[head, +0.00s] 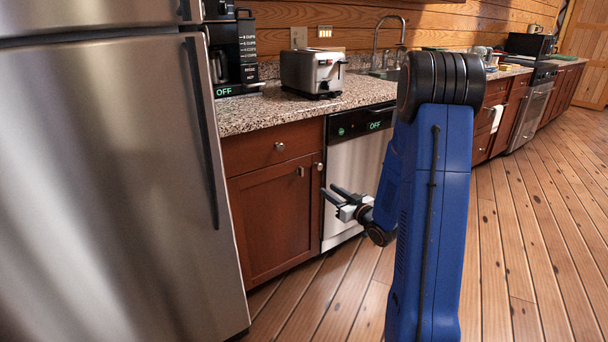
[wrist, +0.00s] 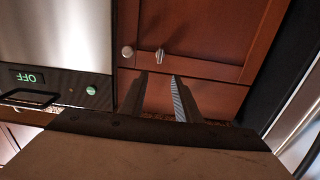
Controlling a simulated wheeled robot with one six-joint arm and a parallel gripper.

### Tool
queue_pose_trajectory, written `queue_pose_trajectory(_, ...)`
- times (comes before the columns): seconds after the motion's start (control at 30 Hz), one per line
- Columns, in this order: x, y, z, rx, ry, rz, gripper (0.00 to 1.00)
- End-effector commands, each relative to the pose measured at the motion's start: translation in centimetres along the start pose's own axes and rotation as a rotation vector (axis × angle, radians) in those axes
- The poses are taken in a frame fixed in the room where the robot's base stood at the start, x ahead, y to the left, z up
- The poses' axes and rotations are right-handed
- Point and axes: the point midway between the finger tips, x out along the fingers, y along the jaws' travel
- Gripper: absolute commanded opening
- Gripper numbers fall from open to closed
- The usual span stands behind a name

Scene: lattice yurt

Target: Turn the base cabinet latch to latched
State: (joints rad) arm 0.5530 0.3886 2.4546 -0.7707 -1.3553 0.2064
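The base cabinet (head: 272,222) has a reddish-brown wooden door below a drawer. A small metal latch (head: 300,171) sits near the door's upper right, beside a round knob (head: 319,166). In the wrist view, which is turned over, the latch (wrist: 160,56) is a short piece standing roughly upright, with the knob (wrist: 127,52) to its left. My gripper (head: 329,193) is open and empty, in front of the dishwasher edge beside the cabinet. In the wrist view its fingertips (wrist: 160,75) point toward the latch, apart from it. Nothing is between the fingers.
A steel fridge (head: 110,180) stands left of the cabinet. A dishwasher (head: 350,165) reading OFF is on its right. The granite counter (head: 255,112) above holds a toaster (head: 313,72) and a coffee maker (head: 235,55). The wooden floor (head: 530,230) at right is clear.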

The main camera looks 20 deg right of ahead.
Motion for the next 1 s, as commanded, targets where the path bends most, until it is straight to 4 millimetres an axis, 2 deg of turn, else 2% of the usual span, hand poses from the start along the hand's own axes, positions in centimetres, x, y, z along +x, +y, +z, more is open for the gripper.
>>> queue_pose_trajectory(0.17, 1.9, -0.1, 0.0, -0.001, -0.001, -0.003, 0.30)
queue_pose_trajectory(0.8, 13.1, -0.1, 0.0, -0.001, -0.001, -0.002, 0.30)
queue_pose_trajectory(1.0, 15.7, -0.1, 0.1, 0.000, -0.002, -0.001, 0.30)
